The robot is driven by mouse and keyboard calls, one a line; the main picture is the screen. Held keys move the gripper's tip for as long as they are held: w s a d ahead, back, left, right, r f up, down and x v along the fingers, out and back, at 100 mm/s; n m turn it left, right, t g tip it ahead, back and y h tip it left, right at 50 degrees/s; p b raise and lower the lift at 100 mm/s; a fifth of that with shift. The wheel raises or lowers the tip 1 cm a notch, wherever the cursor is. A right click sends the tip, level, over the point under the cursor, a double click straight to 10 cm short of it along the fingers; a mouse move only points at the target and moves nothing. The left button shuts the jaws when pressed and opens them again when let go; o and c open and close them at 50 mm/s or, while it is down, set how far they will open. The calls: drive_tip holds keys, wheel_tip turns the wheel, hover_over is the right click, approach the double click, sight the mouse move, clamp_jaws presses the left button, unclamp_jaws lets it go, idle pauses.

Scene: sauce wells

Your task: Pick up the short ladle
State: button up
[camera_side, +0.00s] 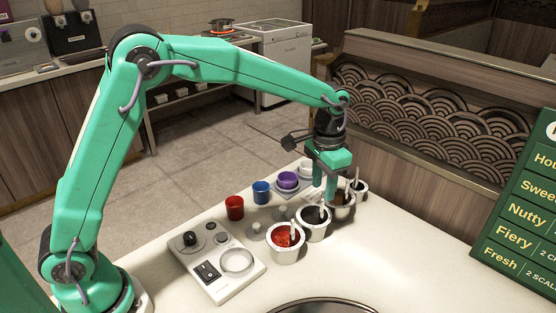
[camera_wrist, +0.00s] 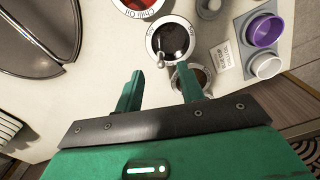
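My gripper (camera_side: 324,193) is open, pointing down over the row of sauce wells. In the wrist view its two fingertips (camera_wrist: 159,69) are apart, with nothing held. A pale ladle (camera_wrist: 161,58) leans at the near rim of the dark sauce well (camera_wrist: 174,38), close to the gap between the fingertips. The dark well also shows in the side view (camera_side: 311,231). Other pale ladles stand in the red chili oil well (camera_side: 284,254) and the wells further back. I cannot tell which ladle is the short one. A brown sauce well (camera_wrist: 204,76) is partly hidden by my right finger.
A red cup (camera_side: 234,208), a blue cup (camera_side: 261,192) and a purple bowl (camera_side: 288,180) stand left of the wells. A control panel (camera_side: 218,268) sits at front left. A round metal basin (camera_side: 325,306) lies at the front edge. The right counter is clear.

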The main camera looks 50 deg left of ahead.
sight(322, 198)
drive_tip(key=shift+f, duration=2.65)
clamp_jaws()
